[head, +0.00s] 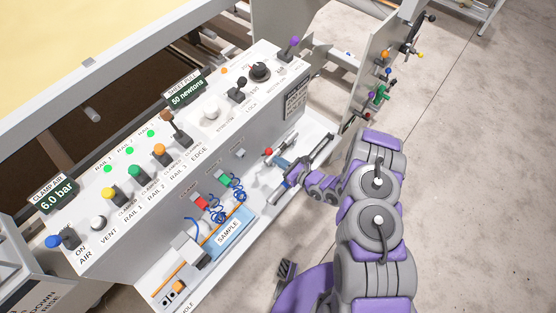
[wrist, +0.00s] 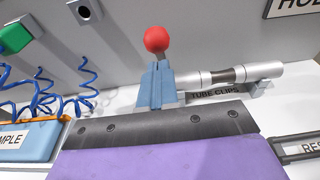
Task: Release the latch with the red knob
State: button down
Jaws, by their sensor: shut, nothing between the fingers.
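The red knob (wrist: 157,39) tops a blue-grey latch (wrist: 155,86), which stands upright on the light shelf in the wrist view. The knob (head: 268,151) also shows in the head view, at the right part of the console's front. My gripper (head: 292,173) is in front of the latch, close to it. In the wrist view its dark edge (wrist: 160,122) crosses just below the latch and hides its foot. It is shut and empty. I cannot tell whether it touches the latch.
A grey tube (wrist: 230,75) lies right of the latch by the "TUBE CLIPS" label. Blue coiled cords (head: 232,190) and a blue sample tray (head: 228,233) are to the left. A panel with coloured knobs (head: 383,75) rises on the right. Floor beyond my arm is clear.

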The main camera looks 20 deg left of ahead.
aim_at(269, 149)
jog(key=shift+w+a+r+g+h+b, duration=0.2)
jog(key=shift+a+r+h, duration=0.1)
jog(key=shift+r+h, duration=0.15)
jog(key=shift+w+a+r+g+h+b, duration=0.15)
jog(key=shift+w+a+r+h, duration=0.15)
jog(key=shift+r, duration=0.3)
jog(key=shift+w+a+r+g+h+b, duration=0.15)
jog(key=shift+a+r+h, duration=0.15)
jog(key=shift+r+h, duration=0.2)
jog(key=shift+w+a+r+g+h, duration=0.2)
jog(key=shift+a+r+h, duration=0.1)
jog(key=shift+a+h, duration=0.25)
jog(key=shift+w+a+r+g+h, duration=0.1)
jog(key=shift+a+r+g+h, duration=0.15)
jog(key=shift+a+h, duration=0.25)
jog(key=shift+d, duration=0.1)
